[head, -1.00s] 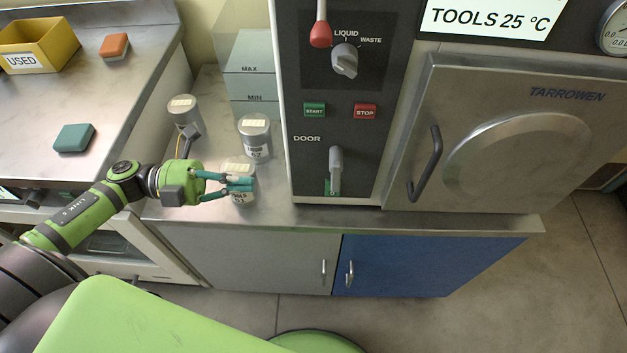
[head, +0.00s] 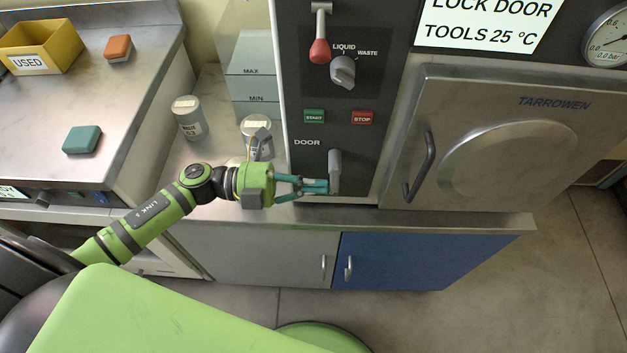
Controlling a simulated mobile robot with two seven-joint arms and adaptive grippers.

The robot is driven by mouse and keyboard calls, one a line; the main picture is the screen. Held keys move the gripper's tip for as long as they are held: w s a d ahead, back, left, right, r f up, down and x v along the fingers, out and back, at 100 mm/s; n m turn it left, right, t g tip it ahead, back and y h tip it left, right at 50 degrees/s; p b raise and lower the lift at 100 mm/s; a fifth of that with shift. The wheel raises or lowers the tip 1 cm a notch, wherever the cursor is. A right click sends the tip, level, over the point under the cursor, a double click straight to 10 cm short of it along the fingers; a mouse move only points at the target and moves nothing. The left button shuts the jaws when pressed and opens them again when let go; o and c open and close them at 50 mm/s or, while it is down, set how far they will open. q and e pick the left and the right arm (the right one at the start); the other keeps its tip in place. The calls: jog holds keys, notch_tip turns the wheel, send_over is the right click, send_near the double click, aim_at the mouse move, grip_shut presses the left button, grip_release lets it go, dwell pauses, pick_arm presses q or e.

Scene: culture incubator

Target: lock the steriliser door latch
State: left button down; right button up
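The steriliser door latch is a grey lever (head: 335,168) on the dark control panel, under the word DOOR. It points straight down. My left gripper (head: 322,186) is at the lever's lower end, with its teal fingertips just left of it or overlapping it. Whether they touch the lever, and how far apart the fingers are, I cannot tell. The fingers cover the small green mark under the lever. The steriliser door (head: 470,105), marked TARROWEN, looks closed, with a dark bar handle (head: 420,167) on its left side. My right gripper is not in view.
Grey canisters (head: 188,118) stand on the counter left of the panel, one partly behind my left wrist. A red-tipped lever (head: 319,50), a grey knob (head: 342,71), and START (head: 314,116) and STOP (head: 362,117) buttons sit above the latch.

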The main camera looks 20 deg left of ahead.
pick_arm(q)
jog(key=shift+w+d+f+b, duration=0.2)
jog(key=shift+d+f, duration=0.1)
jog(key=shift+d, duration=0.25)
jog(key=shift+w+d+f+b, duration=0.15)
jog(key=shift+d+f, duration=0.1)
jog(key=shift+d, duration=0.25)
jog(key=shift+s, duration=0.1)
jog(key=v, duration=1.2)
